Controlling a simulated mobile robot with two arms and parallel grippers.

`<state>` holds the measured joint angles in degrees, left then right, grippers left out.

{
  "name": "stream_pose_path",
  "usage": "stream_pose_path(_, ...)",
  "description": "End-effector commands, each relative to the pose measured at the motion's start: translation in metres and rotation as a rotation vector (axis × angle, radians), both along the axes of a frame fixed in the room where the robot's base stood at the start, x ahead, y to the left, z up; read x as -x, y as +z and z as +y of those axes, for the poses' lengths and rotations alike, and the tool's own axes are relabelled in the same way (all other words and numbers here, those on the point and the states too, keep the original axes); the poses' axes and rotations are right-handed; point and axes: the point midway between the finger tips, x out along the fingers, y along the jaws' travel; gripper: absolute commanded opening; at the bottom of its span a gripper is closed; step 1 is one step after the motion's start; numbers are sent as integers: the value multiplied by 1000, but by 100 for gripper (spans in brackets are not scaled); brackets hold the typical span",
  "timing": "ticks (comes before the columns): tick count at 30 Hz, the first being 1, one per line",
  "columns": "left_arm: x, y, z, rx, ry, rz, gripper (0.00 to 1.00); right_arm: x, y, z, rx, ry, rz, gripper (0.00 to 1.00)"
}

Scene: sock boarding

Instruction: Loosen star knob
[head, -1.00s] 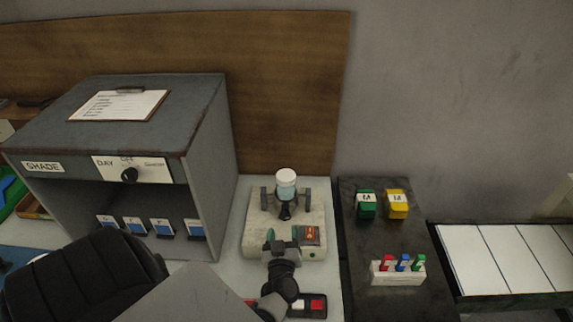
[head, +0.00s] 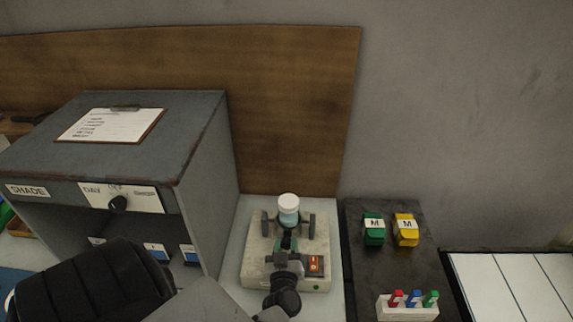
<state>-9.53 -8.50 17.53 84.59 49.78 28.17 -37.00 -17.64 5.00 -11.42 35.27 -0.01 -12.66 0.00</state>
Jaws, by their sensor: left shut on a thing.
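A pale grey device base (head: 258,262) stands on the light bench, with a white-capped, pale blue cylinder (head: 288,210) between two dark uprights at its back. The dark star knob sits just in front of the cylinder and is mostly hidden by my gripper. My left gripper (head: 288,243) reaches over the base from the front. Its greenish fingertips are at the knob, shut on it. My right gripper is not in view.
An orange-labelled switch (head: 315,264) is on the base, right of my gripper. A grey shade cabinet (head: 205,165) stands close on the left. At right, a dark board (head: 365,275) carries green (head: 374,230) and yellow (head: 406,230) blocks and a white holder (head: 407,308) of coloured pieces.

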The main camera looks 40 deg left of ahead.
Motion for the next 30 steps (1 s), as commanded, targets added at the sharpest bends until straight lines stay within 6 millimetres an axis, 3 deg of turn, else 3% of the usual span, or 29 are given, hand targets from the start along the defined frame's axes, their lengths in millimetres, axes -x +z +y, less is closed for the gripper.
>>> stream_pose_path(15, 0, 0, 1, 187, -2, -158, 12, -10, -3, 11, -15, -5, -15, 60)
stream_pose_path(23, 0, 0, 1, 191, -2, -162, 12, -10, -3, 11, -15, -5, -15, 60)
stream_pose_path(24, 0, 0, 1, 190, -2, -161, 38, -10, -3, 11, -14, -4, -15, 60)
stream_pose_path(28, 0, 0, 1, 190, -2, -161, 58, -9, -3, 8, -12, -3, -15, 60)
stream_pose_path(30, 0, 0, 1, 190, -2, -161, 59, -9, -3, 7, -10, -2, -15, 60)
